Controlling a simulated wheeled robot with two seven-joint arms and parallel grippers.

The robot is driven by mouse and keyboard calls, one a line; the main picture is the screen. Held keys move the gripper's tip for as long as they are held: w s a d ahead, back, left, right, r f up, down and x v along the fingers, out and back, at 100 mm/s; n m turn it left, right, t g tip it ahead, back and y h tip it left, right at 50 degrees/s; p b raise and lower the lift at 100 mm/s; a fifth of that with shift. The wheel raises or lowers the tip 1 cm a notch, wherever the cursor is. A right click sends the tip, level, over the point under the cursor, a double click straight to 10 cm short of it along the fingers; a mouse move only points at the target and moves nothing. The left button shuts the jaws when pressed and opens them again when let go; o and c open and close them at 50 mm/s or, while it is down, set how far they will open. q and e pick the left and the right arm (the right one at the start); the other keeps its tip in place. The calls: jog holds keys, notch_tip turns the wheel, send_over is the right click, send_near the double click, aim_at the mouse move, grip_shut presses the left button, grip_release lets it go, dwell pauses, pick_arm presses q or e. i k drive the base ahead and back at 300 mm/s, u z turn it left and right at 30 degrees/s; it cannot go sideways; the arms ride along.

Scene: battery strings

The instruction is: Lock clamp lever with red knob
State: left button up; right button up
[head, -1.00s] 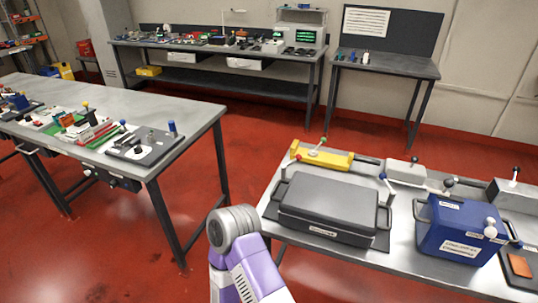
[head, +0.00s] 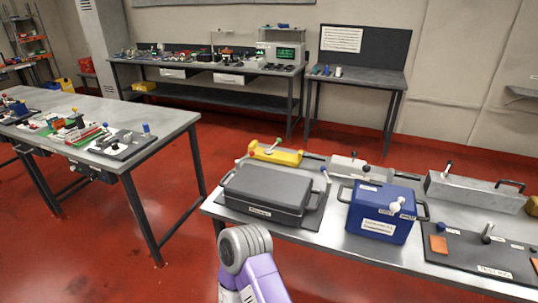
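A small red knob (head: 251,153) shows in the head view, at the back left of the right-hand table. A thin lever seems to run from it down toward the left side of a dark grey case (head: 268,188). A lever with a blue knob (head: 323,172) stands at the case's right side. The knob is too small to tell whether its clamp is locked. Neither gripper is in view. Only a purple and grey link of my arm shows at the bottom middle, in front of the table.
A blue box (head: 381,212) stands right of the case, and a long grey box (head: 470,190) is farther right. A left table (head: 165,122) holds several small fixtures. Red floor lies between the tables.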

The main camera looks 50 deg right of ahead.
aim_at(251, 153)
jog(key=z, duration=1)
jog(key=i, duration=0.25)
jog(key=z, duration=0.05)
